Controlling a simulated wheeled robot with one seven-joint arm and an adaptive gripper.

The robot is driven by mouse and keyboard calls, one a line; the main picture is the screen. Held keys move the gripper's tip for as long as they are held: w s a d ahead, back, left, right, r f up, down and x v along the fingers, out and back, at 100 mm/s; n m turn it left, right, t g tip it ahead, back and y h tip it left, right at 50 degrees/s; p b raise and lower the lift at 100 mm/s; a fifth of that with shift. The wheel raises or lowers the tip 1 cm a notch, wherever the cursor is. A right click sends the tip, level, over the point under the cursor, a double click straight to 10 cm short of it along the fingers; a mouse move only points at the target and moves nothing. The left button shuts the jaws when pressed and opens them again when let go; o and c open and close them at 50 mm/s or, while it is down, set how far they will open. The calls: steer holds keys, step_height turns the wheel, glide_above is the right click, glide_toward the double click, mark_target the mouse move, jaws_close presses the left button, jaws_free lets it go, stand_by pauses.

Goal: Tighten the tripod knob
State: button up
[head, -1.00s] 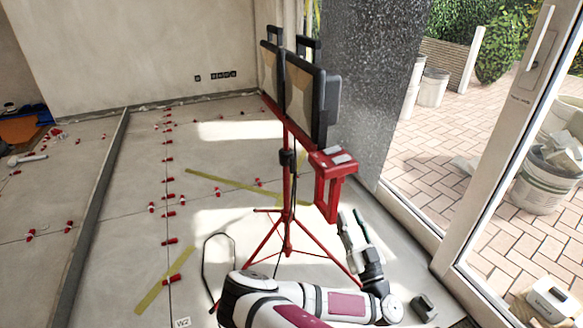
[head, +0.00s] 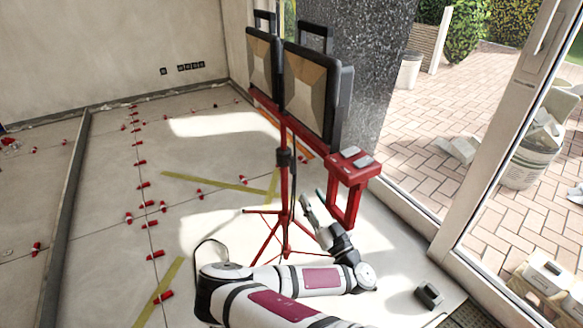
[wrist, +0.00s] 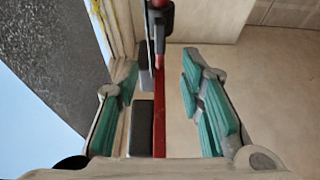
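The red tripod (head: 284,190) stands on the floor in the middle of the head view, carrying two work lights (head: 312,92). A black collar (head: 284,158) sits on its pole; the knob itself is too small to make out there. My gripper (head: 313,202) is right of the pole, below the collar and left of the red stand's legs. In the wrist view my gripper (wrist: 160,75) is open, its teal-padded fingers either side of a red bar (wrist: 159,125). Nothing is visibly held.
A red stand (head: 350,178) with grey pieces on top is close to the right of my gripper. The tripod's legs spread over the floor. A dark stone pillar (head: 375,75) and a glass door frame (head: 480,160) are to the right. Red tile clips (head: 156,254) dot the floor at left.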

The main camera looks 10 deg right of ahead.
mark_target(294, 167)
steer(key=b+x, duration=0.2)
steer(key=x, duration=0.9)
steer(key=shift+w+a+r, duration=0.1)
steer(key=shift+w+r, duration=0.1)
steer(key=shift+w, duration=0.1)
jaws_close()
